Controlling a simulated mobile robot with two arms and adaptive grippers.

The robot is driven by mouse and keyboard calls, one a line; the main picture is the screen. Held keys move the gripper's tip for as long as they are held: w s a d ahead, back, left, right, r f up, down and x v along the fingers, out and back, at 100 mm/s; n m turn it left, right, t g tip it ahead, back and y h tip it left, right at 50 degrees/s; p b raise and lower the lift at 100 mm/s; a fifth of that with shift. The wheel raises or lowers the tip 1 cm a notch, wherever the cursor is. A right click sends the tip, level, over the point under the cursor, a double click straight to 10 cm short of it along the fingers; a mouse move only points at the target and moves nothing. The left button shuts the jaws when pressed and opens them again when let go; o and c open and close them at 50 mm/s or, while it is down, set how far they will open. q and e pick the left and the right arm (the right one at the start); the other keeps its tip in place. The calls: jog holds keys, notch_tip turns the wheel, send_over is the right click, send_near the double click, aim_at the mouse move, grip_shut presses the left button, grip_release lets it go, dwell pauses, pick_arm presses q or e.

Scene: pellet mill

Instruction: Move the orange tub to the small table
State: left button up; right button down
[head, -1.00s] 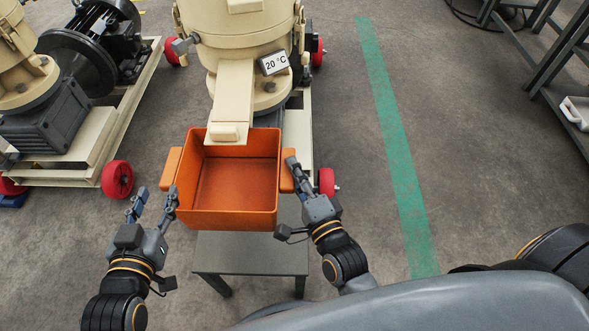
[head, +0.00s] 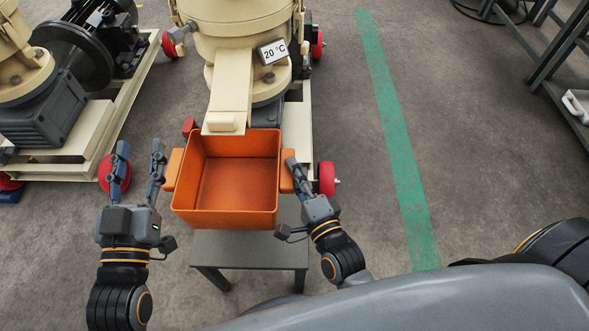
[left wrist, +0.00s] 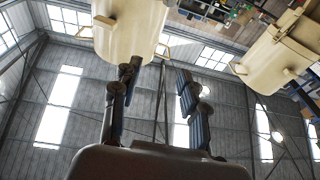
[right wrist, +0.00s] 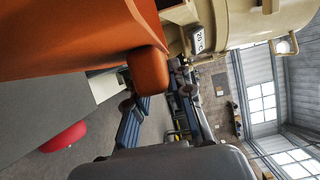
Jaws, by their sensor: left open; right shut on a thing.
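The orange tub (head: 238,190) is upright and empty in the middle of the head view, below the cream chute (head: 228,100) of the pellet mill. Its right handle also shows in the right wrist view (right wrist: 147,70). My right gripper (head: 292,164) is shut on that handle. My left gripper (head: 140,148) is open and empty, just left of the tub's left handle (head: 172,169), with one finger close to it. The small grey table (head: 250,250) shows beneath and in front of the tub. Whether the tub touches it is hidden.
The cream mill (head: 240,35) with a 20 °C display (head: 272,52) stands behind the tub. Another machine on a wheeled frame (head: 90,130) is at left. A dark shelf rack (head: 560,60) is at far right. The floor around the green stripe (head: 395,130) is clear.

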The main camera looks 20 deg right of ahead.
jog(key=shift+f+b, duration=0.45)
jog(key=shift+f, duration=0.4)
pick_arm(q)
jog(key=s+r+t+h, duration=0.1)
jog(key=s+r+t, duration=0.2)
jog(key=r, duration=0.4)
jog(key=shift+t+h+b, duration=0.35)
jog(key=shift+t+h, duration=0.05)
jog(key=shift+t, duration=0.5)
pick_arm(e)
jog(key=shift+f, duration=0.65)
pick_arm(q)
jog(key=shift+d, duration=0.1)
jog(key=shift+s+r, duration=0.2)
jog(key=shift+s, duration=0.05)
pick_arm(e)
jog(key=shift+f, duration=0.45)
pick_arm(q)
jog(key=shift+t, duration=0.3)
pick_arm(e)
jog(key=shift+f, duration=0.1)
